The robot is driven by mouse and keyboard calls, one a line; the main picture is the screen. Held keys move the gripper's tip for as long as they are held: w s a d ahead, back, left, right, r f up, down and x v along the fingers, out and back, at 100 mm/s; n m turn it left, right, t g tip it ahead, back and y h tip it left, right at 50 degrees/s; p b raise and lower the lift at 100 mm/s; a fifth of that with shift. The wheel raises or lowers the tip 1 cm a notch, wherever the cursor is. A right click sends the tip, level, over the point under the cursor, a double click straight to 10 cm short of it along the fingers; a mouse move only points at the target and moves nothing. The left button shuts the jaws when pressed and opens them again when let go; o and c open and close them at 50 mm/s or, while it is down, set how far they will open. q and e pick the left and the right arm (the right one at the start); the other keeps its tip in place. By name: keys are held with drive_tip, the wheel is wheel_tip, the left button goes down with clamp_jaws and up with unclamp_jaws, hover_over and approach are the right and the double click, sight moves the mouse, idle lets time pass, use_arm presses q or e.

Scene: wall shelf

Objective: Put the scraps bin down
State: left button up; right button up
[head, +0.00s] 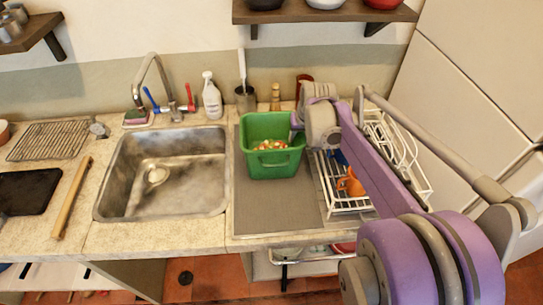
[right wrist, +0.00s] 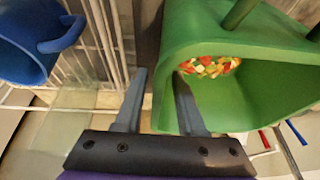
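The green scraps bin (head: 262,165) stands upright on the grey mat (head: 270,207) right of the sink, with colourful scraps (head: 272,144) inside. My right gripper (head: 297,121) is at the bin's right rim, beside the dish rack. In the right wrist view, the gripper's fingers (right wrist: 158,85) are apart, on either side of the bin's wall (right wrist: 240,110). One finger is inside the bin and one outside, with a narrow gap between the outer finger and the wall. My left gripper is not in view.
The white dish rack (head: 405,150) stands close right of the bin, holding an orange mug (head: 350,184) and a blue mug (right wrist: 25,40). The sink (head: 165,172) is to the left. A soap bottle (head: 211,98) and utensil pot (head: 245,98) stand behind. The mat's front is clear.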

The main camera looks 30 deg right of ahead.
drive_tip(key=shift+f, duration=0.1)
idle(0.3)
clamp_jaws()
idle(1.3)
